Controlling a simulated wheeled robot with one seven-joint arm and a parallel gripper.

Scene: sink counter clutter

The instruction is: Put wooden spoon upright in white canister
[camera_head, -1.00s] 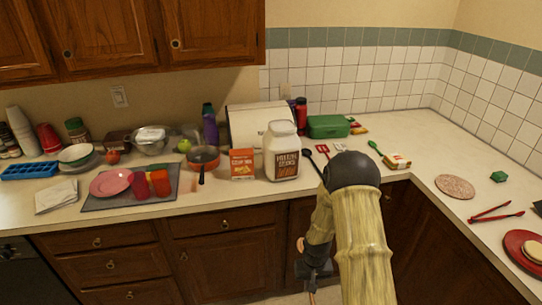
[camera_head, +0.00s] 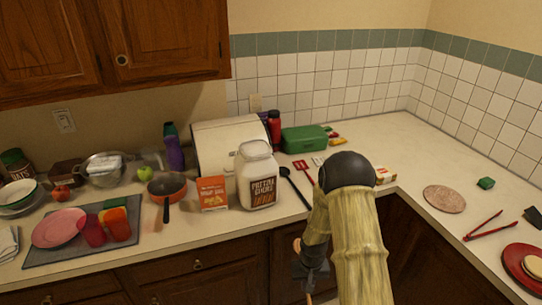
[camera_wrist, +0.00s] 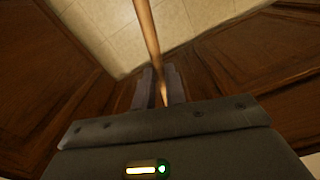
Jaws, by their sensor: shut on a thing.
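The white canister (camera_head: 243,180) stands upright on the counter near its front edge. It has a brown label, and I cannot tell whether its top is open. My gripper (camera_wrist: 159,88) is shut on the wooden spoon (camera_wrist: 148,35), whose thin pale shaft runs between the fingers in the wrist view. In the head view my gripper (camera_head: 309,272) hangs low in front of the cabinets, below and right of the canister and apart from it. A little of the spoon (camera_head: 310,298) shows beneath it; its far end is out of the wrist view.
An orange-red box (camera_head: 212,195) stands just left of the canister, with a pan (camera_head: 166,187) further left. A black utensil (camera_head: 294,187) and red spatula (camera_head: 303,171) lie to its right. A white bin (camera_head: 225,142) stands behind. The right counter has free room.

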